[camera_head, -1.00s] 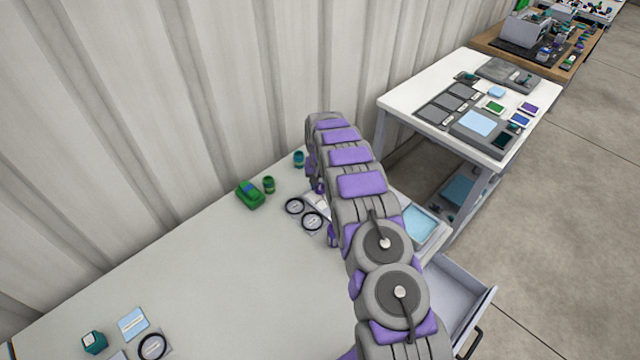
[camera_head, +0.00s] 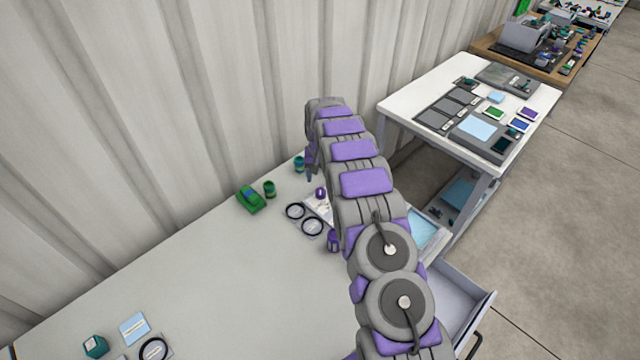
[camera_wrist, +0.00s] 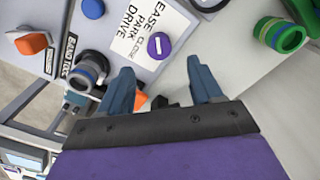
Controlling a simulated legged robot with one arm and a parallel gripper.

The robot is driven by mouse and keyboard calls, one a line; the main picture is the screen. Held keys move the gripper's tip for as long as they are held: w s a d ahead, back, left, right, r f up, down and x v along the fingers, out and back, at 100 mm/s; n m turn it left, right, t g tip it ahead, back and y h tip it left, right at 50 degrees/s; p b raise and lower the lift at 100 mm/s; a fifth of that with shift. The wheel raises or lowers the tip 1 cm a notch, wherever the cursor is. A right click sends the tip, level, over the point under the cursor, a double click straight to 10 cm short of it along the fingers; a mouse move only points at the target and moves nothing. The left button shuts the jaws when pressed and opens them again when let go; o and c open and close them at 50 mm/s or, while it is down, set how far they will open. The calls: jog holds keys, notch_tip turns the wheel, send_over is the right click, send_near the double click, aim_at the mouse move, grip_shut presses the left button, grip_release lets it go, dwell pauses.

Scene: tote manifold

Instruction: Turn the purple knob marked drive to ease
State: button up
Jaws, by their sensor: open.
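The purple knob (camera_wrist: 159,45) shows in the wrist view, with a white bar across its top. It sits on a white label panel (camera_wrist: 150,18) printed with EASE, PARK, CLOSE and DRIVE. In the head view the knob (camera_head: 320,192) stands just left of my arm, on the white panel. My gripper (camera_wrist: 163,72) is open and empty, its two blue fingers spread apart. The knob lies beyond the fingertips, nearer the left finger, and appears apart from them. In the head view the fingers are mostly hidden by my arm.
An orange knob (camera_wrist: 32,43) and a dark ringed cylinder (camera_wrist: 88,73) are left of the panel. A green ring-shaped piece (camera_wrist: 280,36) is at right. A green block (camera_head: 250,198) lies near the wall. An open drawer (camera_head: 465,300) juts out right. The table's middle is clear.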

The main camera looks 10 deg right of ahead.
aim_at(320, 191)
notch_tip(320, 191, up, 10)
jog(key=p, duration=0.1)
jog(key=shift+r, duration=0.25)
dwell(0.4)
